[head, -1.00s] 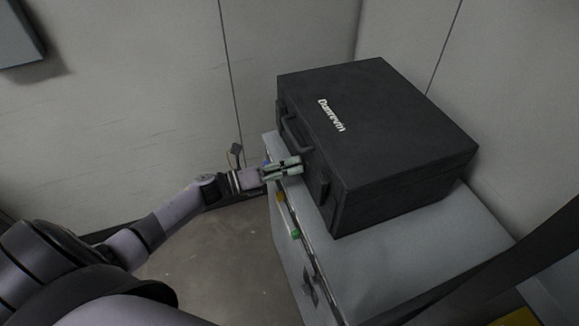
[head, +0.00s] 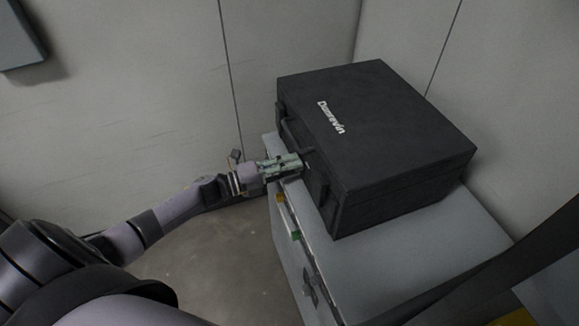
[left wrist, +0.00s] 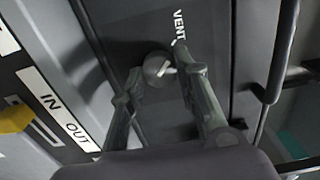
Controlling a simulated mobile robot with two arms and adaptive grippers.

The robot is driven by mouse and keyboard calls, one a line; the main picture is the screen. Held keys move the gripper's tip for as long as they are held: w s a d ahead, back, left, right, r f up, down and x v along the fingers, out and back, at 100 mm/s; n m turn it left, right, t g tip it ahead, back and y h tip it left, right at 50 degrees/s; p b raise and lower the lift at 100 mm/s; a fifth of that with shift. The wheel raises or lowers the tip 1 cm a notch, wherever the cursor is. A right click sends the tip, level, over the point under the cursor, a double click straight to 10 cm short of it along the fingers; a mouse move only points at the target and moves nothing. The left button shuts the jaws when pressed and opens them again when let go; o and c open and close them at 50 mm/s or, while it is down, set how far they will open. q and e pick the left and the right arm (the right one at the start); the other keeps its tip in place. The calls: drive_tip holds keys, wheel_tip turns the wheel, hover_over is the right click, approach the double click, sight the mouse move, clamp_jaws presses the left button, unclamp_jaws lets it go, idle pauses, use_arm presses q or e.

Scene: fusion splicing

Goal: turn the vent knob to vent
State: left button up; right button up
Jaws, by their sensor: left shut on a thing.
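The vent knob (left wrist: 158,72) is a small round grey knob with a white pointer mark, on the dark front of the case (head: 375,130). In the left wrist view the white VENT label (left wrist: 179,26) is just above and right of it. The pointer points roughly right, not straight at the word. My left gripper (head: 300,163) is at the case front by its handle; in the left wrist view its two fingers (left wrist: 157,66) are shut on the knob from both sides. The knob is hidden in the head view. My right gripper is not in view.
The case stands on a grey cabinet (head: 400,245) in a room corner. An IN/OUT label (left wrist: 62,110) and a yellow part (left wrist: 14,118) are on the cabinet front. The case handle (left wrist: 283,50) is close to the right finger. Floor left of the cabinet is clear.

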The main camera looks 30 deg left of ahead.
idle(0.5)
use_arm(q)
drive_tip(key=o, duration=1.2)
drive_tip(key=shift+c, duration=0.2)
drive_tip(key=shift+a, duration=0.1)
drive_tip(key=v, duration=1.2)
